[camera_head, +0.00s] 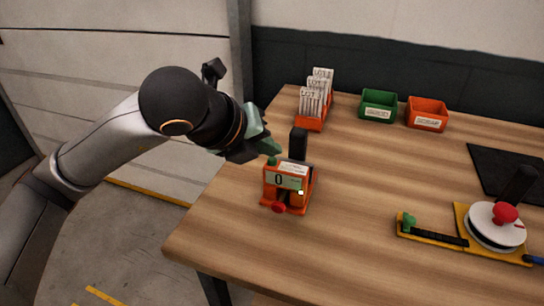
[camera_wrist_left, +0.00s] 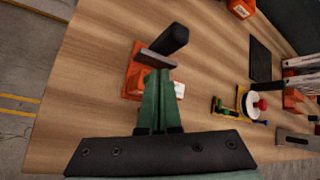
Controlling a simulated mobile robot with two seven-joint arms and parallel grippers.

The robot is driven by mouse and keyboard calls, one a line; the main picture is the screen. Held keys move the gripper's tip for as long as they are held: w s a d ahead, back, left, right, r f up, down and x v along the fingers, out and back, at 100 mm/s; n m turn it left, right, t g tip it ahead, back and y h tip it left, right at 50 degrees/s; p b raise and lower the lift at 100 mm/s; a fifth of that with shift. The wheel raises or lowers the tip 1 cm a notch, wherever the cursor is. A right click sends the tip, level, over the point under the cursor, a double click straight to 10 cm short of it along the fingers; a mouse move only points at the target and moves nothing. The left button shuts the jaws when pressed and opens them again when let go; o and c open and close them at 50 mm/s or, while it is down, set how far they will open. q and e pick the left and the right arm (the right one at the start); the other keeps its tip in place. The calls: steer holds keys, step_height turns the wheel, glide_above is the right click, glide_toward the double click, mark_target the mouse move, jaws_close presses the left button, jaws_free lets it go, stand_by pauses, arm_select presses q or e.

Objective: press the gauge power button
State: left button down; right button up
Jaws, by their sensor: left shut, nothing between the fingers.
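The orange gauge (camera_head: 268,197) stands near the front left edge of the table, with a pale display reading 0, a red knob (camera_head: 279,207) at its front and a black upright post (camera_head: 299,143) behind. A small green button (camera_head: 272,161) shows on its top left. My left gripper (camera_head: 274,148) is shut and empty, its green fingertips pointing down just above the green button; I cannot tell whether they touch. In the left wrist view the shut fingers (camera_wrist_left: 158,95) cover part of the gauge (camera_wrist_left: 133,78), hiding the button. My right gripper is not in view.
An orange rack of lot cards (camera_head: 309,124), a green bin (camera_head: 378,106) and an orange bin (camera_head: 427,114) stand at the back. A yellow fixture (camera_head: 461,215) with a white disc and red knob is at right, near a black mat (camera_head: 496,168). The middle wood is clear.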

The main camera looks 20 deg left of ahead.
arm_select(q)
steer(key=shift+r, duration=0.15)
step_height(320, 180, up, 6)
steer(key=p, duration=0.3)
stand_by(0.4)
